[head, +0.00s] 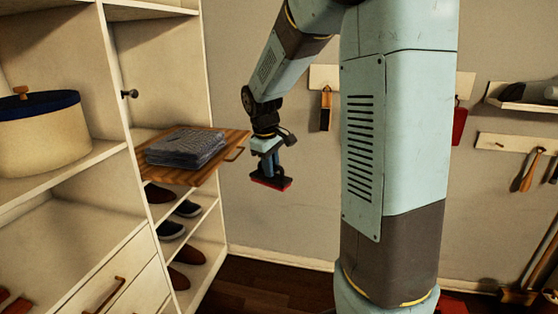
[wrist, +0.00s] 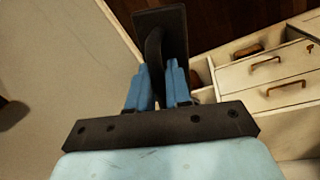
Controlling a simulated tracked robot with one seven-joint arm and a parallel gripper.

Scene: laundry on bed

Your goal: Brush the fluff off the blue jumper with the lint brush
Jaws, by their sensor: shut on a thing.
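My gripper (head: 268,165) hangs down in the head view, right of the shelves and in front of the wall. It is shut on the lint brush (head: 271,184), which has a dark body and a red edge underneath. In the wrist view the blue fingers (wrist: 164,85) close around the dark curved handle, and the flat dark head of the brush (wrist: 172,22) lies beyond them. A folded grey-blue garment, which looks like the jumper (head: 186,147), lies on a pull-out wooden board, left of my gripper and apart from it. I cannot make out any fluff on it.
The wooden board (head: 232,147) juts from the cream shelving, its handle near my gripper. A lidded round box (head: 40,135) stands on the left shelf, and shoes (head: 186,208) fill lower shelves. A brush (head: 326,108) and other tools hang on the wall. Dark floor lies below.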

